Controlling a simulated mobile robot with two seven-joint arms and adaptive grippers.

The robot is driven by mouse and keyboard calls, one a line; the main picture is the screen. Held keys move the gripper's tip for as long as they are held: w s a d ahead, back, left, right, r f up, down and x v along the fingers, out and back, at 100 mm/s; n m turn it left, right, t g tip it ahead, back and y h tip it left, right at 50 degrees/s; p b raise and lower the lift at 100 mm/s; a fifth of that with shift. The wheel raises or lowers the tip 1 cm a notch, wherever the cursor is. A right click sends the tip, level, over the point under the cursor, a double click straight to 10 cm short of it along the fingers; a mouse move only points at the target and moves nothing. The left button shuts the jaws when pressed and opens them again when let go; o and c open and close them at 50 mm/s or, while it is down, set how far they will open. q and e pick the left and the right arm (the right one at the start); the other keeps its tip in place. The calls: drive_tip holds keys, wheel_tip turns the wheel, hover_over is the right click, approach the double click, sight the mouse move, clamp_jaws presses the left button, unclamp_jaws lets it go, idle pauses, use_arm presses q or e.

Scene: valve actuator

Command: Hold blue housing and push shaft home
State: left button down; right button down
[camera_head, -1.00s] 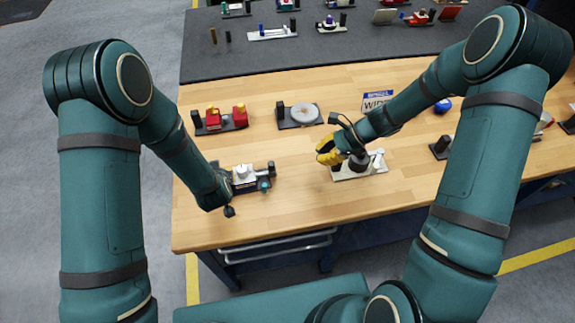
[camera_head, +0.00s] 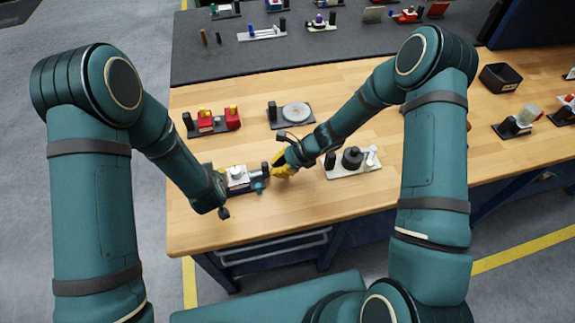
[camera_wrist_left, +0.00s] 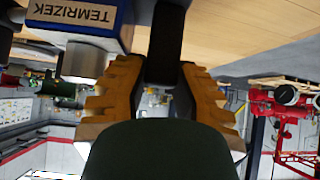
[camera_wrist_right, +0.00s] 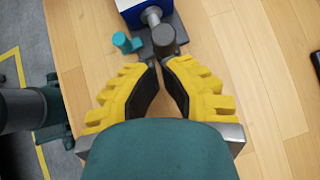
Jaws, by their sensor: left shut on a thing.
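The blue housing (camera_head: 240,186) sits on a dark base at the front left of the bench. It shows in the left wrist view (camera_wrist_left: 75,22) with a TEMRIZEK label and a grey cylindrical part below. My left gripper (camera_head: 218,188) is beside its left end, its fingers closed around a black block (camera_wrist_left: 166,42). In the right wrist view the housing (camera_wrist_right: 130,8) is at the top, with a grey shaft (camera_wrist_right: 151,17) running toward a dark round piece (camera_wrist_right: 164,38).
A teal knob (camera_wrist_right: 122,41) stands beside the shaft. A light plate with a black cylinder (camera_head: 352,158) lies to the right. A round white dish (camera_head: 295,112) and red parts (camera_head: 231,117) stand behind. The wood in front is clear.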

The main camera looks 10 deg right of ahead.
use_arm(q)
drive_tip(key=shift+s+f, duration=0.1)
use_arm(e)
drive_tip(key=shift+a, duration=0.2)
drive_tip(key=a, duration=0.4)
drive_tip(key=shift+s, duration=0.1)
drive_tip(key=d, duration=0.4)
drive_tip(key=shift+s+d+r, duration=0.35)
drive_tip(key=shift+s, duration=0.05)
drive_tip(key=v, duration=0.9)
drive_tip(key=shift+s, duration=0.1)
use_arm(q)
drive_tip(key=c, duration=0.8)
unclamp_jaws()
